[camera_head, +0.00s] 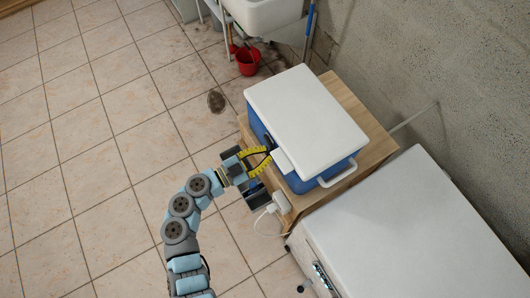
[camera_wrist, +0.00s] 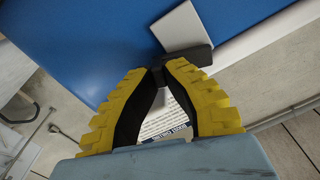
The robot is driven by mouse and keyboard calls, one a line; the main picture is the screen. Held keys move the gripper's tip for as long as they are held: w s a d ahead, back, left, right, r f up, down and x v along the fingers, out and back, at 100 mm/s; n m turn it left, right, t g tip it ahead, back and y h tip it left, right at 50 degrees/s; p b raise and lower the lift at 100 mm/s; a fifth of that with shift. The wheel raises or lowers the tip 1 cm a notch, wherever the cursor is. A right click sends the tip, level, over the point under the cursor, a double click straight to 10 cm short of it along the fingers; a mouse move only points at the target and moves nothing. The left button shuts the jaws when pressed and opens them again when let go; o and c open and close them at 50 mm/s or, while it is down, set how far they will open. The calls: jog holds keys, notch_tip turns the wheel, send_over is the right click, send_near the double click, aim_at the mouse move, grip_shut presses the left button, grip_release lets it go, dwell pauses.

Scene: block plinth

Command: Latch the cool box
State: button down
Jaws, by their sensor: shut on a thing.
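The cool box (camera_head: 335,160) has a blue body and a white lid (camera_head: 305,112) that lies closed on top. It stands on a wooden plinth (camera_head: 378,148). A white latch (camera_head: 283,162) shows at its front edge, and in the wrist view the white latch (camera_wrist: 182,28) lies against the blue wall (camera_wrist: 90,45). My gripper (camera_head: 269,153) is at the box's front, beside the latch. In the wrist view my gripper (camera_wrist: 164,70) has its yellow fingers together at the latch, shut on it. The dark fingertips hide the grip. I cannot tell whether the latch is fastened.
A white-topped appliance (camera_head: 410,235) stands close at the lower right. A white plug or adapter with a cable (camera_head: 281,203) is at the plinth's near corner. A red bucket (camera_head: 248,62) and a sink (camera_head: 262,14) are behind.

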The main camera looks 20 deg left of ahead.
jog(key=shift+f, duration=0.2)
jog(key=shift+w+a+f+m+b, duration=0.3)
jog(key=shift+a+f+m+b, duration=0.15)
jog(key=shift+m+b, duration=2.05)
jog(key=shift+w+a+f+m+b, duration=0.35)
jog(key=shift+a+f+m+b, duration=0.1)
jog(key=shift+m+b, duration=2)
jog(key=shift+w+a+f+m+b, duration=0.4)
jog(key=shift+m+b, duration=1.75)
jog(key=shift+b, duration=0.65)
jog(key=shift+s+r, duration=0.1)
jog(key=c, duration=1.1)
grip_release()
